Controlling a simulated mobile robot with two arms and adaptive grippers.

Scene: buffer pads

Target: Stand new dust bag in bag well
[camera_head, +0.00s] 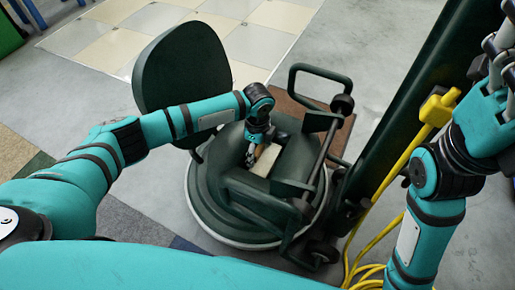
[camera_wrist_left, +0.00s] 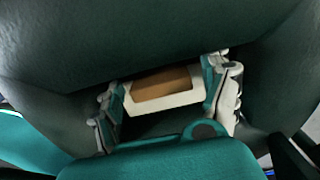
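The dust bag (camera_wrist_left: 163,92), white-rimmed with a brown top face, lies between the fingers of my left gripper (camera_wrist_left: 168,92) in the left wrist view. The finger pads appear to touch its two ends. In the head view the pale dust bag (camera_head: 266,160) shows below my left gripper (camera_head: 257,152), at the opening of the dark green machine's bag well (camera_head: 291,157). The bag's lower part is hidden, so I cannot tell whether it rests on the well floor. My right gripper (camera_head: 499,72) is at the upper right, partly cut off by the picture edge.
The machine's round dark green lid (camera_head: 183,68) stands raised at its left. A black handle frame (camera_head: 322,118) rises at its right, beside a thick dark post (camera_head: 421,89) with a yellow cable (camera_head: 394,183). Pale tiles (camera_head: 105,47) lie on open floor behind.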

